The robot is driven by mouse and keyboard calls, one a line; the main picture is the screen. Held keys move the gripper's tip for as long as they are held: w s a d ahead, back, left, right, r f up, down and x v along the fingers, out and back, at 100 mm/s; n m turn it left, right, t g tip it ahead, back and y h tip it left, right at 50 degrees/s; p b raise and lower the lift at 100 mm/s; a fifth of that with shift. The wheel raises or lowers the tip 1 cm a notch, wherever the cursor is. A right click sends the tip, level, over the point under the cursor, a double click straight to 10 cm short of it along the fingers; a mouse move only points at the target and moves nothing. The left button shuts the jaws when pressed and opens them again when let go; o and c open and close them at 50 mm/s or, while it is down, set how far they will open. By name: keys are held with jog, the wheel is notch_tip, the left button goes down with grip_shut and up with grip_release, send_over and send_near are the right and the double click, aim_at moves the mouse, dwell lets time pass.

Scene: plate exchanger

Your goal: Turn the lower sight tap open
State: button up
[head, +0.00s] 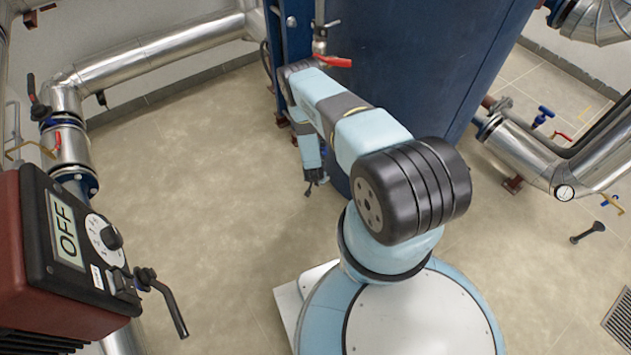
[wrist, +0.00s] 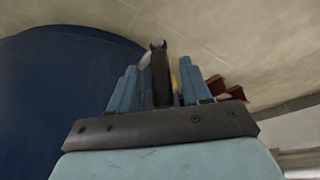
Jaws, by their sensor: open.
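The blue tank (head: 415,60) stands at the top middle of the head view. A tap with a red lever (head: 336,62) sits on a thin upright pipe (head: 320,25) beside it. My gripper (head: 311,187) hangs low, left of the tank, below that red lever. In the wrist view, the two blue fingers of my gripper (wrist: 158,88) are apart. A dark lever-like bar (wrist: 160,72) shows between them, with a bit of brass behind it. It looks like a tap handle; I cannot tell whether the fingers touch it. The lower sight tap is not visible in the head view.
A box with an OFF display (head: 66,229) and a black lever (head: 168,300) stands at the left. Shiny pipes (head: 155,45) run along the left wall and right side (head: 540,150). A dark tool (head: 587,233) lies on the floor. Floor left of my arm is clear.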

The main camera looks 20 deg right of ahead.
jog(key=v, duration=1.3)
jog(key=shift+s+r, duration=0.2)
jog(key=shift+r, duration=0.05)
jog(key=shift+a, duration=0.15)
